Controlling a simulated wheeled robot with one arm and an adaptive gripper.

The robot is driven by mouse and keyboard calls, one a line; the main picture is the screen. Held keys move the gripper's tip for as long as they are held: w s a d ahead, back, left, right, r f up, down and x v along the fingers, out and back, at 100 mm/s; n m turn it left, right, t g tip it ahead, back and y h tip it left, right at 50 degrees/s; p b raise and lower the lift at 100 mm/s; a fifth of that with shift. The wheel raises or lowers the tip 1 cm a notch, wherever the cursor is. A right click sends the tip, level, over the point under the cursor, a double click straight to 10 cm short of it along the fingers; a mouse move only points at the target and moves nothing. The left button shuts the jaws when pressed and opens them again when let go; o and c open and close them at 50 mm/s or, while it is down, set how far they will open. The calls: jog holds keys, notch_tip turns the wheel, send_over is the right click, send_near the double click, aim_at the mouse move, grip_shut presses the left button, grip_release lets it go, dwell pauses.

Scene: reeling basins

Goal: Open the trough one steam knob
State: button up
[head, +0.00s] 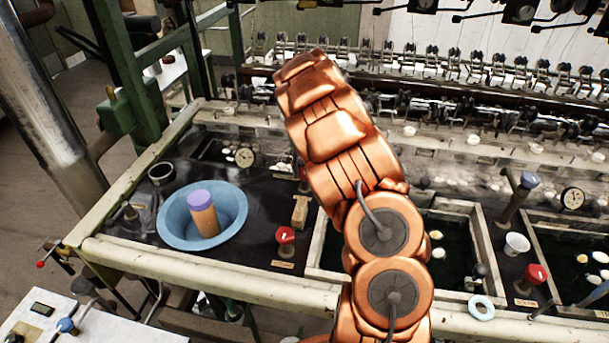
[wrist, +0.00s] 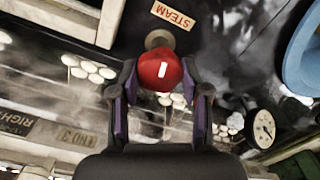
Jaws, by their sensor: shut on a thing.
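A red knob (wrist: 160,72) with a short white mark on its face sits between my gripper's two fingers in the wrist view. My gripper (wrist: 160,95) is shut on it, with dark purple-lined fingers either side. A tan label reading STEAM (wrist: 173,15) lies beside the knob's round base. In the head view my copper arm hides the gripper. A bit of red knob (head: 303,174) shows at the arm's left edge, behind a tan label (head: 300,211); it appears to be the held one.
A blue basin (head: 170,216) with an orange, purple-topped cylinder (head: 203,215) stands left. A gauge (head: 245,157) is behind it. Other red knobs stand at the front (head: 286,236) and right (head: 536,275). A water trough (head: 318,245) lies beside my arm; reeling machinery runs behind.

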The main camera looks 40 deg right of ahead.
jog(key=n+b, duration=0.3)
jog(key=b, duration=0.1)
jog(key=shift+a+f+n, duration=0.1)
jog(key=shift+f+n, duration=0.25)
jog(key=shift+n, duration=0.05)
jog(key=n+b, duration=0.3)
jog(key=shift+n+b, duration=0.3)
jog(key=shift+b, duration=0.1)
jog(key=n+b, duration=0.2)
jog(key=n, duration=0.1)
jog(key=shift+r+n, duration=0.2)
jog(key=shift+n, duration=0.1)
jog(key=shift+r+n+b, duration=0.15)
jog(key=shift+n+b, duration=0.45)
jog(key=shift+n, duration=1.3)
jog(key=o, duration=1.1)
jog(key=shift+o, duration=0.2)
jog(key=shift+r, duration=0.1)
